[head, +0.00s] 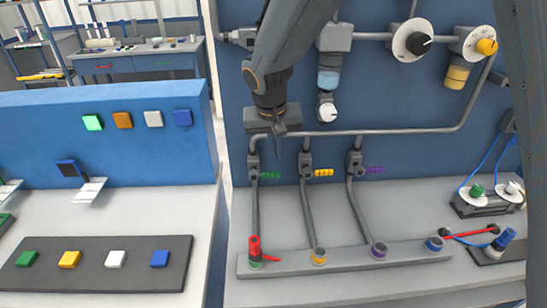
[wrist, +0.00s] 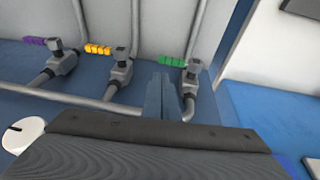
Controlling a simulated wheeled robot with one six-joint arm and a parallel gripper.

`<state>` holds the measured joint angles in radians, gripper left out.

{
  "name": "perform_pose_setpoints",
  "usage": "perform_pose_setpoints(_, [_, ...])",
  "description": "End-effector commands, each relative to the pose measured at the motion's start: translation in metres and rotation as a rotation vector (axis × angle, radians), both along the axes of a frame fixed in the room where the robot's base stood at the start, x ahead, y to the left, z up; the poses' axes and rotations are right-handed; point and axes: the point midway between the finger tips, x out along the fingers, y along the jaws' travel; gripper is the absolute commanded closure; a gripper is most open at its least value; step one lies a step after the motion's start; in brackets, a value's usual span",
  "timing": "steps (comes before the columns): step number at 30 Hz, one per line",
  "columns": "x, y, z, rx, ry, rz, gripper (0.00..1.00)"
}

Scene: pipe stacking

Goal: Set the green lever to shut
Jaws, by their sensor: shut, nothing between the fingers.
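The green lever (head: 268,175) sits on the leftmost of three grey valves in the head view and points to the right, crosswise to its upright pipe. In the wrist view the green lever (wrist: 171,61) points left from its valve (wrist: 193,70). My gripper (head: 280,132) is just above and in front of this valve in the head view. In the wrist view my gripper's fingertips (wrist: 164,78) are together and empty, close to the green lever and beside the valve. I cannot tell whether they touch the lever.
A yellow lever (head: 323,173) and a purple lever (head: 374,170) are on the neighbouring valves, also crosswise. A horizontal pipe (head: 400,131) runs above them. The bench between valves and manifold is mostly clear.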

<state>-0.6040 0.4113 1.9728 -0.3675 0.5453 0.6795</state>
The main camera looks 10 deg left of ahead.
Motion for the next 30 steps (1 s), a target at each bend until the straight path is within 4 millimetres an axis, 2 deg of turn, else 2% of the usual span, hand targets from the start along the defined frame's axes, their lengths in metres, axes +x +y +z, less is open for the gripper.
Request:
perform_pose_setpoints(9, [-0.013,-0.012,0.050,0.002,-0.003,0.000,1.00])
perform_pose_setpoints(15, [-0.019,-0.016,0.071,0.001,0.000,0.000,1.00])
perform_pose_setpoints(21, [-0.021,-0.018,0.077,0.000,0.001,0.000,1.00])
perform_pose_setpoints(30, [-0.021,-0.023,0.075,-0.001,0.005,-0.004,1.00])
